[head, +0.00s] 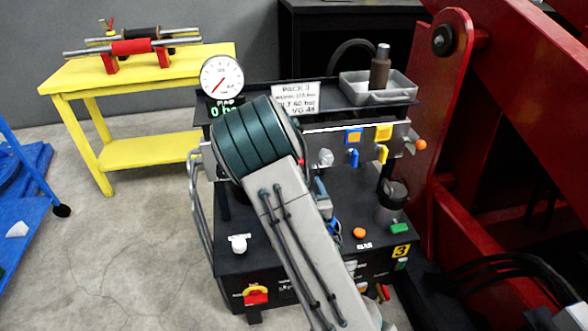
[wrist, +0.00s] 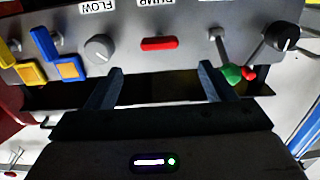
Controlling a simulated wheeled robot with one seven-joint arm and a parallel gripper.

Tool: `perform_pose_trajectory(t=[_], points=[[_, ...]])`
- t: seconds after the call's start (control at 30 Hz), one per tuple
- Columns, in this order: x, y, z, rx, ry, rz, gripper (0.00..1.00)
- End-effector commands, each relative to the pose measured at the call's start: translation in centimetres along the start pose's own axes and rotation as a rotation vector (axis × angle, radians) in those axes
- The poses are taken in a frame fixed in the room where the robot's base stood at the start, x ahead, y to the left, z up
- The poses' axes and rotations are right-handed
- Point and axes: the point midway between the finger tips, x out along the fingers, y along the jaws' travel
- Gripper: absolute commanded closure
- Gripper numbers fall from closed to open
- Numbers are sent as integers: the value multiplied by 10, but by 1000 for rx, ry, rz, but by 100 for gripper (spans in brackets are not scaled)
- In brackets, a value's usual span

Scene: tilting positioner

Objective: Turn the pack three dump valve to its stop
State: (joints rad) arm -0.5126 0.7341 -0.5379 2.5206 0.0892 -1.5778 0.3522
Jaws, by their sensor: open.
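The pack carries a PACK 3 sign (head: 295,93) and a yellow 3 plate (head: 401,251). In the wrist view, which shows the panel upside down, a red bar handle (wrist: 160,43) lies level across the picture under a cropped label (wrist: 157,3), which I cannot read surely as DUMP. My gripper (wrist: 162,78) is open and empty. Its two fingers point at the panel, one on each side of the handle's line, apart from it. In the head view a bit of red (head: 301,161) shows beside my arm; my arm hides the gripper.
A grey flow knob (wrist: 99,47) and blue (wrist: 68,68) and yellow (wrist: 31,72) levers flank the handle on one side. A gauge (head: 222,77) and tray (head: 380,88) stand above the panel.

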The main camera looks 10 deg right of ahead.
Motion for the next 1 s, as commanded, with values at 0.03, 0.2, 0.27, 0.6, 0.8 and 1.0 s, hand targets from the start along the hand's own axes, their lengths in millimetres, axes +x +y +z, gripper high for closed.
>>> perform_pose_trajectory(t=[0.03,0.2,0.27,0.6,0.8,1.0], points=[[3,0,5,2,4,0,24],[30,0,-1,-2,2,-1,24],[42,0,-1,-3,1,0,24],[100,0,0,-2,0,-1,24],[113,0,0,-1,-1,0,24],[115,0,0,-1,-2,1,24]])
